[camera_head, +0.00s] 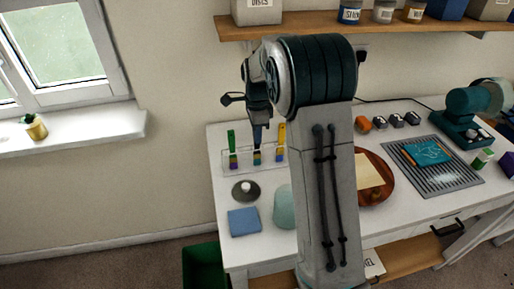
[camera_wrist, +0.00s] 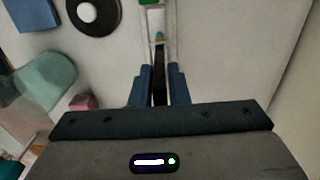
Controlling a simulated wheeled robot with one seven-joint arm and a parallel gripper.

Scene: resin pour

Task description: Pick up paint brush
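My gripper (camera_head: 257,136) points down over the middle of a clear rack (camera_head: 272,163) on the white table. Slim upright pieces with green (camera_head: 232,140) and yellow (camera_head: 281,134) tops stand in the rack, either side of the middle one. I cannot tell whether any of them is the paint brush. In the wrist view, the blue fingers of my gripper (camera_wrist: 159,84) flank a narrow dark strip. A pale piece with a teal end lies just beyond. Whether the strip is held or is a gap is unclear.
A dark round disc (camera_head: 246,190) with a white knob, a blue square (camera_head: 244,221) and a pale teal cup (camera_head: 284,207) stand in front of the rack. A grey ridged mat (camera_head: 455,180) bears a teal sheet and a thin orange stick. A shelf (camera_head: 400,22) runs above.

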